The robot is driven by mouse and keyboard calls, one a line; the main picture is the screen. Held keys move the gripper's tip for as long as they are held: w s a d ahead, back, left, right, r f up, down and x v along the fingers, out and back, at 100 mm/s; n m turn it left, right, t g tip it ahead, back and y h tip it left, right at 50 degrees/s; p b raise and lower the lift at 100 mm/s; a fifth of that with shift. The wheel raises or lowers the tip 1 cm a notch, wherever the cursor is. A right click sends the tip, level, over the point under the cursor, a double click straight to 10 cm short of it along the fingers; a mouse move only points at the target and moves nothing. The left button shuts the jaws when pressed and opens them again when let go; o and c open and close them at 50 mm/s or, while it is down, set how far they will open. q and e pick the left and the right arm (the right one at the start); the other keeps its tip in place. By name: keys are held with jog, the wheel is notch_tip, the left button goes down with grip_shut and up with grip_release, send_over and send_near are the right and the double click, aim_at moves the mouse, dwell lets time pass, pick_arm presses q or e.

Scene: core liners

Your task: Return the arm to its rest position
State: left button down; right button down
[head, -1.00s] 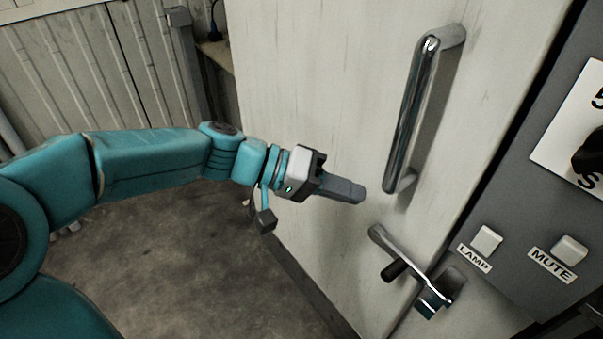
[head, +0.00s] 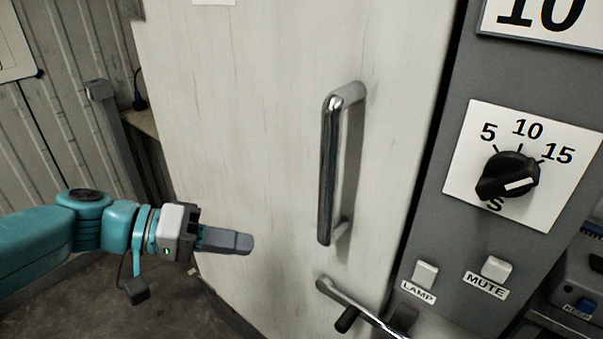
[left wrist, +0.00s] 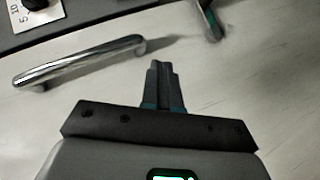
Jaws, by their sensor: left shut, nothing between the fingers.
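My left arm comes in from the lower left of the head view. Its left gripper (head: 228,240) is shut with nothing between the fingers. It is in front of the pale door (head: 240,110), left of and below the chrome bar handle (head: 330,170), apart from it. In the left wrist view the shut fingers (left wrist: 162,85) point up the picture, with the bar handle (left wrist: 80,62) to their left. My right gripper does not show in these views.
A lever latch (head: 350,303) with a black grip is below the handle. A grey panel right of the door carries a dial (head: 508,177), a LAMP button (head: 425,273) and a MUTE button (head: 497,268). Bare floor (head: 70,308) shows at the lower left.

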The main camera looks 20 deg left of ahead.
pick_arm(q)
jog(key=d+f+n+g+y+p, duration=0.3)
jog(key=f+g+y+p, duration=0.25)
jog(key=f, duration=1.95)
jog(key=s+d+f+m+y+p, duration=0.1)
jog(key=s+d+f+p, duration=0.1)
jog(key=s+f, duration=0.3)
jog(key=s+d+f+m+y+p, duration=0.1)
jog(key=s+d+f, duration=0.4)
jog(key=f, duration=0.2)
jog(key=shift+s+d+f+g+y+p, duration=0.25)
jog(key=shift+s+f+g+y+p, duration=0.1)
jog(key=shift+g, duration=0.1)
